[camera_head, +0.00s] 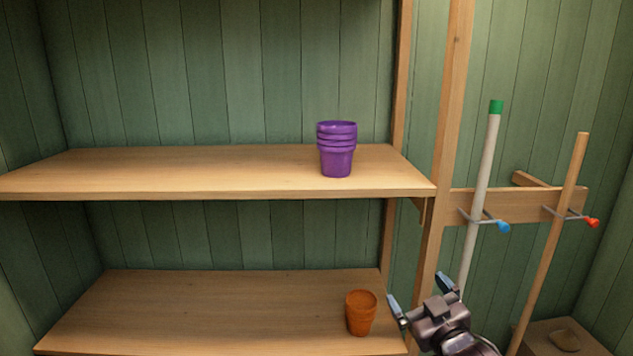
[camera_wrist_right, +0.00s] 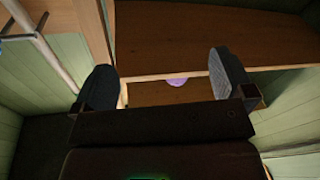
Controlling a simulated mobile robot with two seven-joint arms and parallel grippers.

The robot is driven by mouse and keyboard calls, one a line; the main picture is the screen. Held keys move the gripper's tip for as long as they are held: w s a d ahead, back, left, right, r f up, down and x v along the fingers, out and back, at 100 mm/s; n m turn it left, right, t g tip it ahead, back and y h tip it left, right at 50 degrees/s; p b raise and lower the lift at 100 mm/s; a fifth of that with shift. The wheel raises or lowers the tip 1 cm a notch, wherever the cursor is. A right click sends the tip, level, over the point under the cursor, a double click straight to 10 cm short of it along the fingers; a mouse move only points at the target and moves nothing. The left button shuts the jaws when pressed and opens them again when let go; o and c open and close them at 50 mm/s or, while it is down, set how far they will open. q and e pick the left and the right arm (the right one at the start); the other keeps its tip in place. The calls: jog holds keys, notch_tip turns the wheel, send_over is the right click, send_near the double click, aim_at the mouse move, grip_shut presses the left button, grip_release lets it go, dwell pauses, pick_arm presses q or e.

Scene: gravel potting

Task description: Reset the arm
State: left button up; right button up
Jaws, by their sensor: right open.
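My right gripper (camera_head: 418,290) is at the lower right of the head view, its two fingers spread apart with nothing between them. It is just right of a small orange pot (camera_head: 361,313) that stands upright on the lower shelf, apart from it. In the right wrist view the open fingers of the right gripper (camera_wrist_right: 162,72) frame a shelf edge and a small purple patch (camera_wrist_right: 177,82), mostly hidden. A stack of purple pots (camera_head: 337,150) stands upright on the upper shelf, above and left of the gripper. My left gripper is not in view.
The upper shelf (camera_head: 200,170) and lower shelf (camera_head: 200,310) are bare on their left and middle. A wooden post (camera_head: 447,120) rises beside them. A green-tipped pole (camera_head: 484,165) and a wooden pole (camera_head: 560,220) hang on a rack (camera_head: 530,205) at the right.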

jog(key=s+d+f+m+g+h, duration=0.2)
jog(key=s+d+f+g, duration=0.1)
jog(key=s+f, duration=1)
jog(key=s+d+f+m+g+h, duration=0.2)
jog(key=s+d+f, duration=0.3)
jog(key=s+f, duration=0.8)
jog(key=shift+s+d+f+m+g+h, duration=0.15)
jog(key=shift+s+f+m+g+h, duration=0.25)
jog(key=shift+f+m+g, duration=0.45)
